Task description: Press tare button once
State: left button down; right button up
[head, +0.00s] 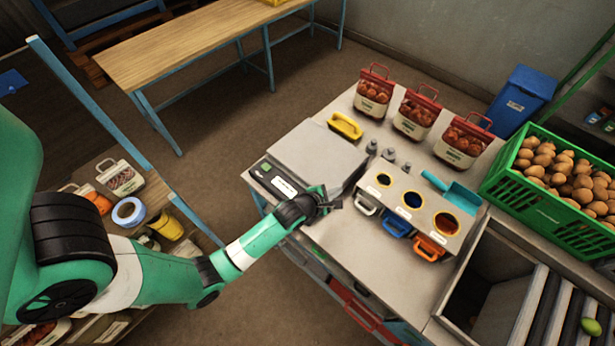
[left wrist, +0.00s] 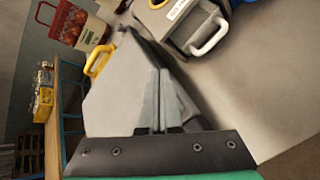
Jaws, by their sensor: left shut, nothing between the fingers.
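The weighing scale (head: 318,152) stands on the left part of the worktop, with a pale flat platform. Its front panel has a green display (head: 266,167) and a white label strip (head: 285,187). I cannot make out the tare button; it is too small or hidden by the gripper. My left gripper (head: 328,203) is shut and empty, at the front right corner of the scale. I cannot tell whether it touches the scale. In the left wrist view its closed fingers (left wrist: 160,98) lie in front of the scale platform (left wrist: 110,98). My right gripper is out of view.
A grey block with three round openings (head: 418,205) stands right of the scale. Red-topped sacks (head: 416,112) line the back. A green crate (head: 555,180) of potatoes is at right.

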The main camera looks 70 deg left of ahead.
pick_arm(q)
jog(key=s+a+r+n+g+p, duration=0.1)
jog(key=s+a+r+g+p, duration=0.1)
jog(key=s+r+p, duration=0.4)
jog(key=s+p, duration=0.3)
jog(key=p, duration=0.2)
jog(key=shift+s, duration=0.15)
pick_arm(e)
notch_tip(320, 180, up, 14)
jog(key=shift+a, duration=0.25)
pick_arm(q)
jog(key=shift+a, duration=0.1)
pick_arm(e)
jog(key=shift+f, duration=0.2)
pick_arm(q)
notch_tip(320, 180, down, 9)
jog(key=b, duration=0.8)
jog(key=shift+r, duration=0.15)
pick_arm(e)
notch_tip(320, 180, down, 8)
pick_arm(q)
jog(key=shift+f+b, duration=0.4)
jog(key=shift+b, duration=0.05)
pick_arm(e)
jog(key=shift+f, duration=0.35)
